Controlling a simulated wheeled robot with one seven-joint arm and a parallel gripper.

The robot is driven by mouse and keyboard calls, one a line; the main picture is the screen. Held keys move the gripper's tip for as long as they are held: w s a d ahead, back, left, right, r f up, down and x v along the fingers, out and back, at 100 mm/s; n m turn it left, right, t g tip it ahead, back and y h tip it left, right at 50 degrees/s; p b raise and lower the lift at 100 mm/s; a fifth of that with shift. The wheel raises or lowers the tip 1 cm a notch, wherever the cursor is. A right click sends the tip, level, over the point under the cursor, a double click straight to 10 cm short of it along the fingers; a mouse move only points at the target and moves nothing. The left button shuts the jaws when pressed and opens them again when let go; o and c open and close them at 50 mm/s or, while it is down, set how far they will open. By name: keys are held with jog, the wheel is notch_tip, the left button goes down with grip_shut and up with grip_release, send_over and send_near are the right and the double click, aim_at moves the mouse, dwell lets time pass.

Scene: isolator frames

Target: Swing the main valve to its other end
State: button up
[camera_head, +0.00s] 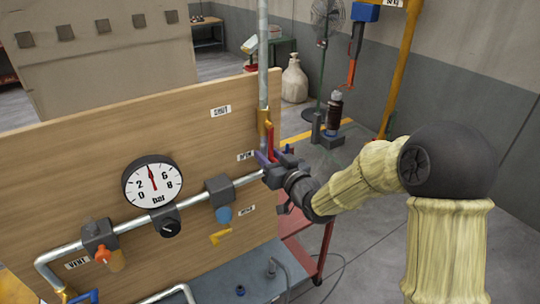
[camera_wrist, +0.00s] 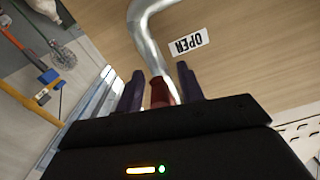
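The main valve's red lever (camera_head: 270,140) stands roughly upright at the right edge of the wooden panel, by the vertical pipe. The "SHUT" label (camera_head: 220,111) is higher on the panel, and the "OPEN" label (camera_head: 245,156) is beside my gripper (camera_head: 267,160). In the wrist view, the red lever (camera_wrist: 160,92) lies between the two purple fingers of my gripper (camera_wrist: 160,88). The fingers stand apart, with a narrow gap beside the lever. The "OPEN" label also shows there (camera_wrist: 188,43). The lever's lower part and pivot are hidden by my gripper.
A grey bench top (camera_head: 215,275) lies below. Open floor (camera_head: 375,230) is to the right of the panel.

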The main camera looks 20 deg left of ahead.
jog(key=shift+c, duration=0.2)
jog(key=c, duration=0.7)
grip_shut()
